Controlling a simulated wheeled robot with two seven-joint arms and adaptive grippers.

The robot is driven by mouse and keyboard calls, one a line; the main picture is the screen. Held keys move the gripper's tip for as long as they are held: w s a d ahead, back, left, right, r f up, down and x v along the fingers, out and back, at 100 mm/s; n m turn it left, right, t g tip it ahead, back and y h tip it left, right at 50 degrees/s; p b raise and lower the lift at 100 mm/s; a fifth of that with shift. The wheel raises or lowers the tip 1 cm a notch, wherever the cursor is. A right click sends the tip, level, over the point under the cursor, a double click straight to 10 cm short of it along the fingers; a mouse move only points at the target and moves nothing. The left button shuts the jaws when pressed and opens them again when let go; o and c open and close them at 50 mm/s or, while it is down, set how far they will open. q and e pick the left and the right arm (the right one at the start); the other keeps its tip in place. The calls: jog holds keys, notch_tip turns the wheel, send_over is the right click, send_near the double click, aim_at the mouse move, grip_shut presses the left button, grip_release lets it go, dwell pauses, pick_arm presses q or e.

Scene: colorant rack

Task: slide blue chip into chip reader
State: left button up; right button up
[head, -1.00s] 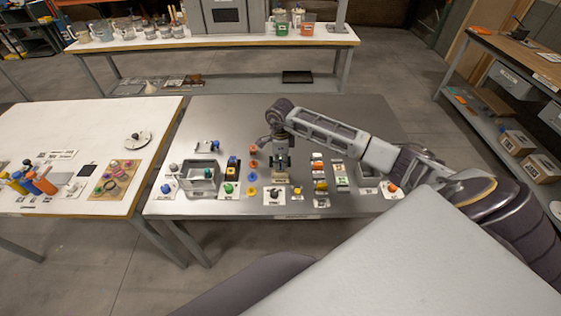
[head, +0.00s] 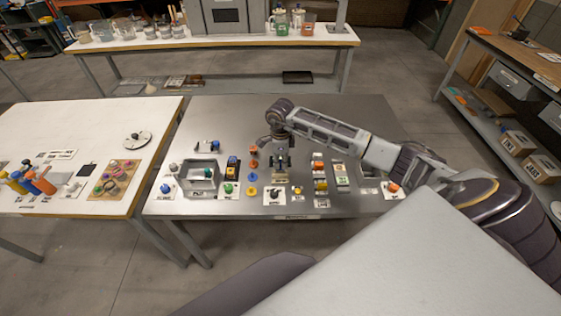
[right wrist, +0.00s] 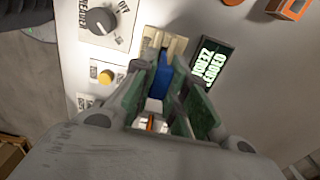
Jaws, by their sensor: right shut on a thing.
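The blue chip (right wrist: 160,76) stands between the two fingers of my right gripper (right wrist: 153,92) in the right wrist view. The gripper is shut on it. The chip's far end meets a beige block, which looks like the chip reader (right wrist: 168,41). I cannot tell how deep the chip sits in it. In the head view my right gripper (head: 279,168) points down over the reader's spot on the metal table and mostly hides reader and chip. My left gripper is not in view.
A black dial on a white plate (right wrist: 101,20) and a yellow button (right wrist: 107,76) lie left of the reader. A dark display with green letters (right wrist: 212,62) lies right. A grey metal bin (head: 201,181) stands farther left on the table. The table's back is clear.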

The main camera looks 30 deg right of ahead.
aim_at(281, 170)
jog(key=shift+f+b, duration=1.45)
jog(key=shift+f, duration=0.4)
dwell(0.6)
jog(key=o, duration=0.9)
jog(key=shift+f, duration=0.1)
jog(key=shift+r, duration=0.2)
jog(key=shift+r, duration=5.8)
